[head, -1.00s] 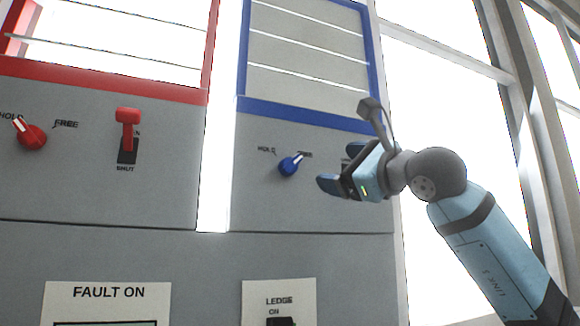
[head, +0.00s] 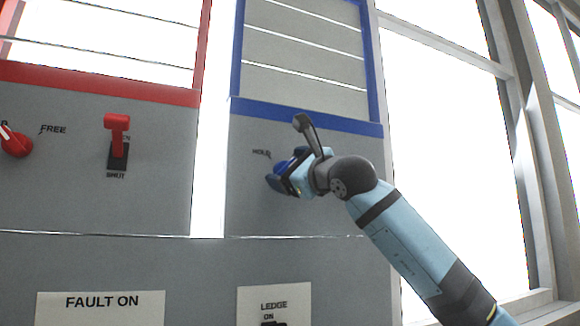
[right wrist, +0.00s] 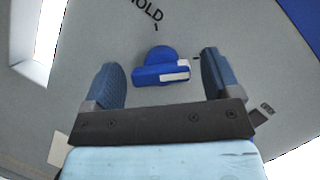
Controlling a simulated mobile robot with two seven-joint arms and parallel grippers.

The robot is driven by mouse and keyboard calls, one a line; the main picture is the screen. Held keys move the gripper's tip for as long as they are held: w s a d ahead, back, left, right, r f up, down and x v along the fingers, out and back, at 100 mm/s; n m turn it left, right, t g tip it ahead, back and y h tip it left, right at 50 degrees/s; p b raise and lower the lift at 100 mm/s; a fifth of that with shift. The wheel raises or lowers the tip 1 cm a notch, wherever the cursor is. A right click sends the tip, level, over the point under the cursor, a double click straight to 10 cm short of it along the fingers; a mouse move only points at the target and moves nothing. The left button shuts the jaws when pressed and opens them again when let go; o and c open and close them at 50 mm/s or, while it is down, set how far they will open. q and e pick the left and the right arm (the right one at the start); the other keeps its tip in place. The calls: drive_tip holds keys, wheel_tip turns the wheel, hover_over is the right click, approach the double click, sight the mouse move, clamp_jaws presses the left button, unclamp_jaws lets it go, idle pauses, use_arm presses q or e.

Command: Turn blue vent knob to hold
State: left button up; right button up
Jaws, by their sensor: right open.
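The blue vent knob (right wrist: 160,67) is on the grey panel under the blue-framed vent. In the right wrist view it lies between the two fingers of my right gripper (right wrist: 164,80), with a gap on each side. Its white pointer mark points to the right, away from the HOLD label (right wrist: 148,10) above it. In the head view my right gripper (head: 284,174) is open at the knob and hides most of it. The HOLD label is up and left of the gripper there. My left gripper is not in view.
The blue-framed vent (head: 305,55) is above. To the left are a red knob (head: 17,143) and a red lever (head: 117,130) on another grey panel. A FAULT ON sign (head: 100,305) and a LEDGE switch plate (head: 275,300) are below. Windows are at the right.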

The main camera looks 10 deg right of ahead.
drive_tip(key=c, duration=0.9)
drive_tip(key=shift+r+n+g+h+p, duration=0.1)
drive_tip(key=shift+n+g+h+p, duration=0.35)
drive_tip(key=shift+n+g+p, duration=1.6)
drive_tip(key=shift+n+t+h+p, duration=0.1)
drive_tip(key=shift+n+h+p, duration=0.55)
drive_tip(key=shift+n, duration=2.95)
drive_tip(key=shift+r+n+g+h+p, duration=0.15)
drive_tip(key=shift+n+g+p, duration=0.8)
drive_tip(key=shift+n+p, duration=1.35)
drive_tip(key=shift+f+n+b, duration=0.15)
drive_tip(key=shift+n+b, duration=0.35)
drive_tip(key=shift+n, duration=0.15)
drive_tip(key=o, duration=0.9)
